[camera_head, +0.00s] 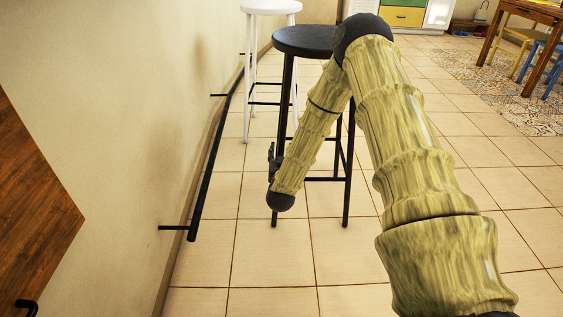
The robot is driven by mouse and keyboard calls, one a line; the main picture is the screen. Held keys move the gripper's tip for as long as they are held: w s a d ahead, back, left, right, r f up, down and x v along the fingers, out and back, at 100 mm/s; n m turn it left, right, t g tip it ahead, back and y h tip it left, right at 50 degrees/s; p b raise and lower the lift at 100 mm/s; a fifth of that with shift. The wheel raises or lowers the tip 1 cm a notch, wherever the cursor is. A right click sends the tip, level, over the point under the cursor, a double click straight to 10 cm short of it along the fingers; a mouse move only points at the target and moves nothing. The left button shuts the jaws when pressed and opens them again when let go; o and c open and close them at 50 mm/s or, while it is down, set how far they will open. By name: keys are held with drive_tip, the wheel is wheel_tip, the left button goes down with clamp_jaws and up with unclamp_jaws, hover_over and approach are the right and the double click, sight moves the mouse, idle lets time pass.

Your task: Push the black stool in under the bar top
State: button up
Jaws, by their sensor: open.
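The black stool (300,41) stands upright on the tiled floor, with a round seat and dark legs. My arm hides the right part of its seat and some of its legs. A brown wooden slab (35,200) juts in at the left edge and looks like the bar top; only its corner shows. The stool stands beyond the slab and to its right, not under it. My gripper (271,155) is small and dark, in front of the stool's left legs, open and with nothing seen in it. I cannot tell whether it touches a leg.
A white stool (270,7) stands behind the black one, close to the wall. A black foot rail (212,160) on brackets runs low along the cream wall (130,110). Floor tiles are clear at right. A wooden table (532,10) and chairs stand far right.

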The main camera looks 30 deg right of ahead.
sight(282, 146)
drive_tip(key=shift+b+x, duration=0.8)
drive_tip(key=shift+x, duration=1.9)
clamp_jaws()
